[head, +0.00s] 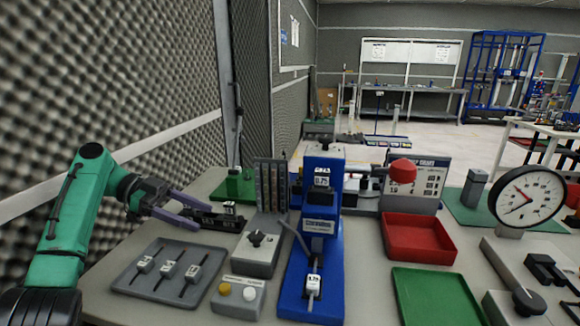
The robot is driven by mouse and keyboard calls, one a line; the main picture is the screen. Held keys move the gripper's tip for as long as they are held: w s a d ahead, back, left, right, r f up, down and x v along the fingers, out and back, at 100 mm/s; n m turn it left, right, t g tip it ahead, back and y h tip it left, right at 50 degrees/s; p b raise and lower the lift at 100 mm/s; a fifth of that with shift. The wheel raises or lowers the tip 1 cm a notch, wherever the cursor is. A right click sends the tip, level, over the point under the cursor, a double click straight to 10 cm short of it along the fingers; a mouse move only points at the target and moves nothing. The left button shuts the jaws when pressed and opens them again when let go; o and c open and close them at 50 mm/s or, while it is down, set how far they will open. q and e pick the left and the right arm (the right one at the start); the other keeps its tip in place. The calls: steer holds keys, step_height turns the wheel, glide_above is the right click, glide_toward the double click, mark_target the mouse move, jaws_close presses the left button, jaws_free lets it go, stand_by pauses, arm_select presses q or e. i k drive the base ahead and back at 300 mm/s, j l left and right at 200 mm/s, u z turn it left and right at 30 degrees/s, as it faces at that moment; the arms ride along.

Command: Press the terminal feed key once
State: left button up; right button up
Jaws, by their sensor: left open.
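A small grey box (239,296) at the front of the bench carries a yellow button (225,289) and a white button (250,293). I cannot read a label that says which one is the feed key. A blue press (320,215) stands just right of it, with a white tagged part (313,284) on its base. My left gripper (206,218) has purple fingers and is open and empty. It is above the back left of the bench, behind and left of the button box, apart from it. My right gripper is not in view.
A grey tray (130,282) with several tagged parts lies left of the box. A knobbed grey unit (257,254) stands behind it. A red tray (420,256), green tray (437,312) and dial gauge (526,196) are right. A foam wall (110,70) bounds the left.

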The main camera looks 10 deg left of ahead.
mark_target(225, 288)
steer(key=k, duration=0.95)
